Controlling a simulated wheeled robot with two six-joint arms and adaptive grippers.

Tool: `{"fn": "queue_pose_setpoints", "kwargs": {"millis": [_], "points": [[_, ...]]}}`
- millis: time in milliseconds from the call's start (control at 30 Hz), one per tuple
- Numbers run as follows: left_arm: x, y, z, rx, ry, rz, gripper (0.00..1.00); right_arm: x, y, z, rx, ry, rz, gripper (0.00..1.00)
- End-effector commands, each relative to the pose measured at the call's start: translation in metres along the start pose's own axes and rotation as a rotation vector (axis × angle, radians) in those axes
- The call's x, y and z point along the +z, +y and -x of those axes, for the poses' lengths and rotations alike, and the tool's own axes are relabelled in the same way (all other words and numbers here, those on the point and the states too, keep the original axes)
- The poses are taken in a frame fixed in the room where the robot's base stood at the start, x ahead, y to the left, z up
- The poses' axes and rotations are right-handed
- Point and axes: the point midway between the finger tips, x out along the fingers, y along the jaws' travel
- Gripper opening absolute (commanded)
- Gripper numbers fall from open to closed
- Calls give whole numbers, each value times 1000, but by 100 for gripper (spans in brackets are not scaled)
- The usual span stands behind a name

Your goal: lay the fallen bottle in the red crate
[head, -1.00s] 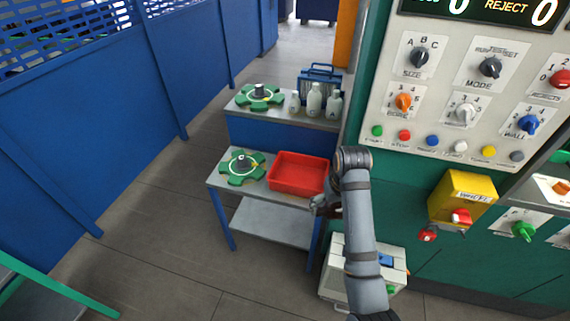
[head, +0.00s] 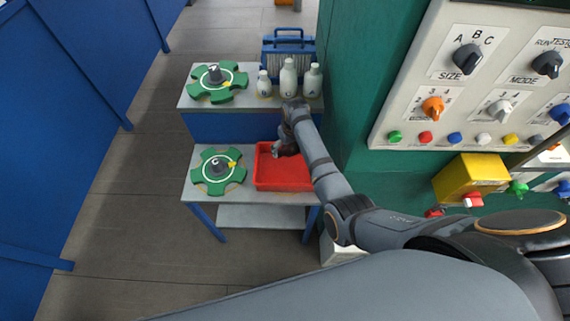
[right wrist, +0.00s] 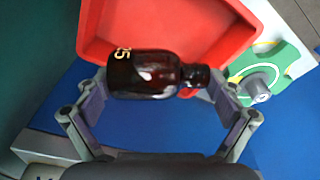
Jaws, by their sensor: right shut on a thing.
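A dark amber bottle (right wrist: 145,75) with yellow marking shows in the right wrist view. My right gripper (right wrist: 163,103) is shut on it lengthwise, its base by the left finger and its neck by the right. The bottle lies sideways in front of the red crate (right wrist: 245,30). In the head view my right gripper (head: 285,148) is over the back part of the red crate (head: 285,182), and the bottle is not clearly visible there. I cannot tell its height above the crate floor. My left gripper is not in view.
The crate is on a low grey table (head: 205,187) beside a green star-shaped fixture (head: 218,171). Behind, a shelf holds another green fixture (head: 216,82), pale bottles (head: 288,80) and a blue carrier (head: 288,45). A control panel (head: 480,85) stands right.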

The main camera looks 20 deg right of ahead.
Motion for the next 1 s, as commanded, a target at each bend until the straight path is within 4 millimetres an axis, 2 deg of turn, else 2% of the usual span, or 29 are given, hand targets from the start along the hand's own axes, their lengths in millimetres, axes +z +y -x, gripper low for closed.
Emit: {"fn": "queue_pose_setpoints", "kwargs": {"millis": [33,133,200,300,467,667,833,1000], "points": [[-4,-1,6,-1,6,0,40,-2,0,-4,-3,-2,10,60],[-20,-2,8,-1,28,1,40,-3,-1,-15,-6,-1,24,60],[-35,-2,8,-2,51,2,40,-3,-1,-18,-7,1,27,60],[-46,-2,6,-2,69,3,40,-3,-1,-20,-7,1,27,60],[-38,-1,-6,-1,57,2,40,-1,-1,-32,-7,0,26,60],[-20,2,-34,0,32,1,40,4,-2,-58,-7,-1,26,60],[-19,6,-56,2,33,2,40,7,-2,-77,-8,-1,26,60],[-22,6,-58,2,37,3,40,7,-2,-79,-7,-1,26,60]]}}
